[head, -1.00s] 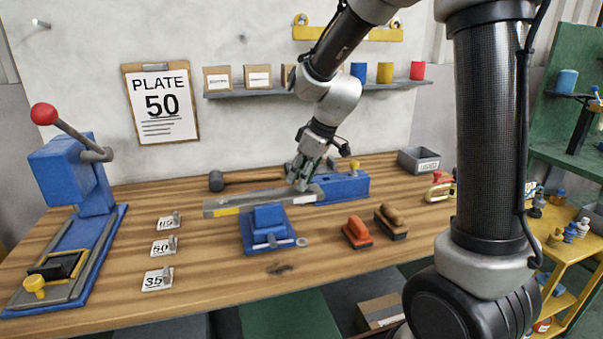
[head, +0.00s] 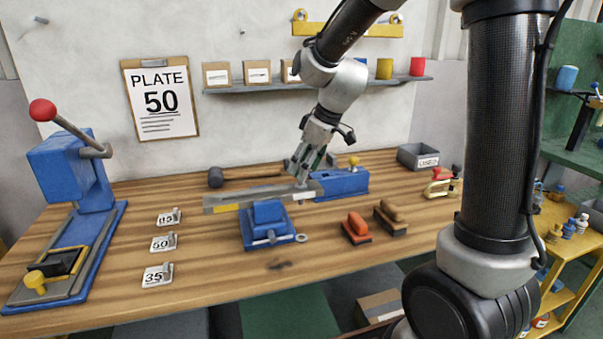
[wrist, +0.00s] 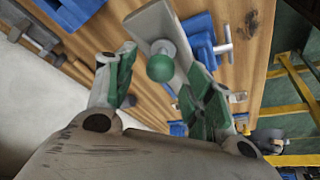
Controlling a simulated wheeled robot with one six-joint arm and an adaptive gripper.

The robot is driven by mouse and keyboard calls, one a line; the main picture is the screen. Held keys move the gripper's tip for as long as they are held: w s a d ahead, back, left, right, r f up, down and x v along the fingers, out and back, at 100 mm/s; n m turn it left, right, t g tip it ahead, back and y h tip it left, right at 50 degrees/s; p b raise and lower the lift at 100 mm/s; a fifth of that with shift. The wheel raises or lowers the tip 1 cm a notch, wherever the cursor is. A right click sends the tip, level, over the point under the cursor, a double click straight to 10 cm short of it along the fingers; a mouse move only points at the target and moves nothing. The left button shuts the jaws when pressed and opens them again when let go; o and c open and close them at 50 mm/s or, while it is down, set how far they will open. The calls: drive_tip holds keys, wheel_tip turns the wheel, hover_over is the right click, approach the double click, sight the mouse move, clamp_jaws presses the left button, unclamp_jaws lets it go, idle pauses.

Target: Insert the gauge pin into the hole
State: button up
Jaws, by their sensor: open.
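In the wrist view a pin with a round green head (wrist: 160,67) and a grey metal collar sits at the long grey bar (wrist: 158,22). The green head lies between the spread fingers of my gripper (wrist: 165,88), with gaps on both sides. How deep the pin sits in its hole is hidden. In the head view my gripper (head: 306,170) is open just above the right end of the grey bar (head: 240,201), beside the blue fixture block (head: 342,184). The pin cannot be made out clearly there.
A blue vise (head: 267,222) stands in front of the bar. A blue press (head: 75,185) is at the left, near several number cards (head: 160,243). An orange-handled block (head: 356,228), a brown brush (head: 390,217) and a grey bin (head: 418,157) are to the right. The wall sign (head: 160,98) reads PLATE 50.

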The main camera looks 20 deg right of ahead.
drive_tip(key=v, duration=0.9)
drive_tip(key=s+d+m+h, duration=0.1)
drive_tip(key=s+d+m, duration=0.2)
drive_tip(key=s, duration=0.4)
drive_tip(key=s+d+m+h, duration=0.1)
drive_tip(key=s+d+m, duration=0.2)
drive_tip(key=s, duration=0.5)
drive_tip(key=s+d+m+t+h, duration=0.1)
drive_tip(key=s+d+m, duration=0.2)
drive_tip(key=s+d, duration=0.2)
drive_tip(key=s, duration=0.3)
drive_tip(key=shift+d+f, duration=0.3)
